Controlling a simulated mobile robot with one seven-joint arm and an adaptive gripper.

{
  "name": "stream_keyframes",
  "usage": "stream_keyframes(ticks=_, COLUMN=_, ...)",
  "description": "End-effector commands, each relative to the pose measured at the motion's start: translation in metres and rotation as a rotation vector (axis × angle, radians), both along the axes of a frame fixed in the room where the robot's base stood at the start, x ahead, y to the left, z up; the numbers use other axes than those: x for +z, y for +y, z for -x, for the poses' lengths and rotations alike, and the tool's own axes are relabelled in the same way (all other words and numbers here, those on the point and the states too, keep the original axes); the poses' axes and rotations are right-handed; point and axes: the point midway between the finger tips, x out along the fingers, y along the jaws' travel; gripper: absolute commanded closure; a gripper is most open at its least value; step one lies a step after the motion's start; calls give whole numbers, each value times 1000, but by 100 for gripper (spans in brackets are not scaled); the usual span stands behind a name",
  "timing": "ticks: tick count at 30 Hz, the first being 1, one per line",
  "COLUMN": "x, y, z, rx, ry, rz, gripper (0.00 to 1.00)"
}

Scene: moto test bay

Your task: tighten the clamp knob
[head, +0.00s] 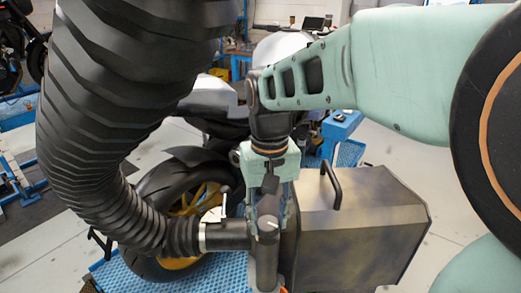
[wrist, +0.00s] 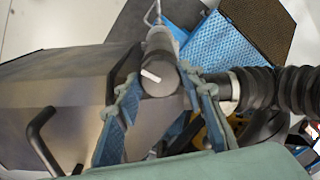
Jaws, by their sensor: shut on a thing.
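The clamp knob (wrist: 162,82) is a dark round knob with a white pointer mark on its face, in the upper middle of the wrist view. My gripper (wrist: 160,92) has its two blue-padded fingers on either side of the knob and is shut on it. In the head view my gripper (head: 268,200) reaches down beside the metal box. The fingers and a dark cylindrical part overlap there, so the knob is hard to separate from them.
A thick black ribbed hose (head: 100,110) fills the left and ends at a light band (head: 203,232) by my gripper. A metal box (head: 355,225) with a black handle (head: 332,185) stands at right. A motorcycle wheel (head: 150,190) is behind the hose.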

Motion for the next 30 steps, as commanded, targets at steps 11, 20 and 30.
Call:
stream_keyframes(ticks=11, x=1, y=0, z=0, rx=-319, ry=-1, rz=0, gripper=88)
stream_keyframes(ticks=20, x=0, y=0, z=0, rx=-472, ry=-1, rz=0, gripper=88)
stream_keyframes(ticks=30, x=0, y=0, z=0, rx=-526, ry=-1, rz=0, gripper=88)
